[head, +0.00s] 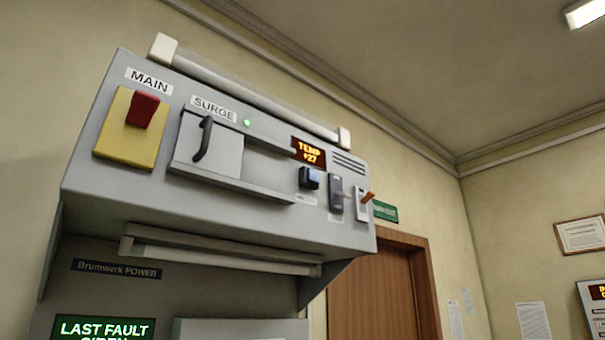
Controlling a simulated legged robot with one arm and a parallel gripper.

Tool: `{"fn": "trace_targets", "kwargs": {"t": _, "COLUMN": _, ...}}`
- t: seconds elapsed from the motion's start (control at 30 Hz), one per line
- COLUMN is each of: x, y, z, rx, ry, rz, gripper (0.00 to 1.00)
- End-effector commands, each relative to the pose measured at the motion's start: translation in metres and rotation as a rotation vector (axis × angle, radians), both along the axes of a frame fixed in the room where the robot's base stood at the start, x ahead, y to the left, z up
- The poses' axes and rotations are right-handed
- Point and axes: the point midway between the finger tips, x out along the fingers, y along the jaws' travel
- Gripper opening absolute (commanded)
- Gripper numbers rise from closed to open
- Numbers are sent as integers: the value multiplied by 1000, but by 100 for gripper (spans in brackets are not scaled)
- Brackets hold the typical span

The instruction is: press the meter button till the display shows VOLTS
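The small meter display (309,153) sits on the right half of the grey console's front panel. It reads "TEMP +27" in orange letters on a dark red ground. My gripper is not in view.
Right of the button are a dark switch (336,194) and an orange-tipped lever (368,197). Left are the SURGE cover with its black handle (204,139) and the red MAIN switch (142,110) on yellow. A rail (220,250) runs underneath. A wooden door (372,290) stands behind.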

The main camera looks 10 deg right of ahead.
Motion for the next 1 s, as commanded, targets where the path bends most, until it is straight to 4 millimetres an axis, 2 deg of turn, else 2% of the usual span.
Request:
{"fn": "trace_targets", "kwargs": {"t": 0.53, "x": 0, "y": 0, "z": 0, "rx": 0, "ry": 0, "rz": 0, "gripper": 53}}
{"fn": "trace_targets", "kwargs": {"t": 1.0, "x": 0, "y": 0, "z": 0, "rx": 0, "ry": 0, "rz": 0, "gripper": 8}}
